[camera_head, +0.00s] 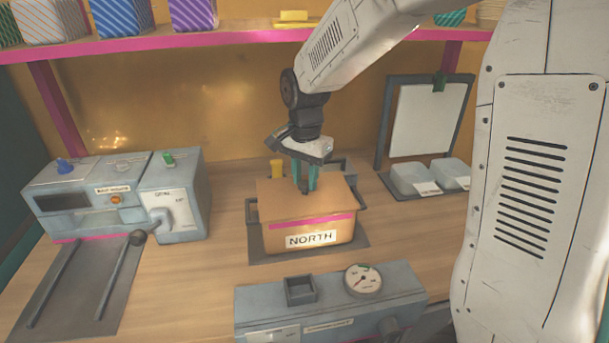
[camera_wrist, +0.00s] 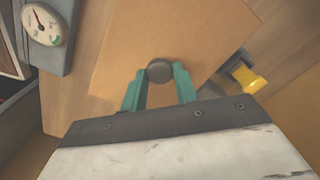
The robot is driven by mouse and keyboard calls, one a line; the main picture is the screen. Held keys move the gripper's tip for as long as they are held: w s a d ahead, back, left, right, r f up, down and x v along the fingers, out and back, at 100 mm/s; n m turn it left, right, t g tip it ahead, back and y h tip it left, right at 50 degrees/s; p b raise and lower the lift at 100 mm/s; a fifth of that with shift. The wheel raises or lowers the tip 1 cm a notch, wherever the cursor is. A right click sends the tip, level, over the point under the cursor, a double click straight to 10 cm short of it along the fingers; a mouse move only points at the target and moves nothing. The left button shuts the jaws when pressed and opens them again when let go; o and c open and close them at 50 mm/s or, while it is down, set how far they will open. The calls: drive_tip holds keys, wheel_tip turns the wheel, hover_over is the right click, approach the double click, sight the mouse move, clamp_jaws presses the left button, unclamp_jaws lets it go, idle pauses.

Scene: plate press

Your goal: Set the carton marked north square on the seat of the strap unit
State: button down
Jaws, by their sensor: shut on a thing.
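The carton marked NORTH (camera_head: 308,218) is a tan box with a pink band and a white label. It sits within the dark frame of a low unit (camera_head: 365,240) at the middle of the bench; whether it rests fully on the seat cannot be told. My gripper (camera_head: 304,190) is above the carton with its teal fingers shut on a dark round knob (camera_wrist: 160,70) on the carton's top. In the wrist view the carton's top (camera_wrist: 140,30) fills the upper middle. A yellow part (camera_head: 277,168) stands behind the carton.
A grey machine (camera_head: 185,205) with knobs stands at left, beside a dark railed plate (camera_head: 75,290). A grey unit with a gauge (camera_head: 363,280) is in front. Two labelled trays (camera_head: 412,180) and a white board (camera_head: 425,120) are at right. A pink-edged shelf (camera_head: 215,38) runs behind.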

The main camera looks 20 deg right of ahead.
drive_tip(key=c, duration=1.1)
unclamp_jaws()
drive_tip(key=shift+r, duration=0.1)
wheel_tip(320, 180, up, 11)
drive_tip(key=s+d+n, duration=0.1)
drive_tip(key=s+n, duration=0.2)
drive_tip(key=s, duration=0.6)
drive_tip(key=s+d+f+n, duration=0.1)
drive_tip(key=s+n, duration=0.3)
drive_tip(key=s, duration=0.5)
drive_tip(key=s+d+f+n+t, duration=0.1)
drive_tip(key=s+n, duration=0.3)
drive_tip(key=s, duration=0.6)
drive_tip(key=shift+f, duration=0.1)
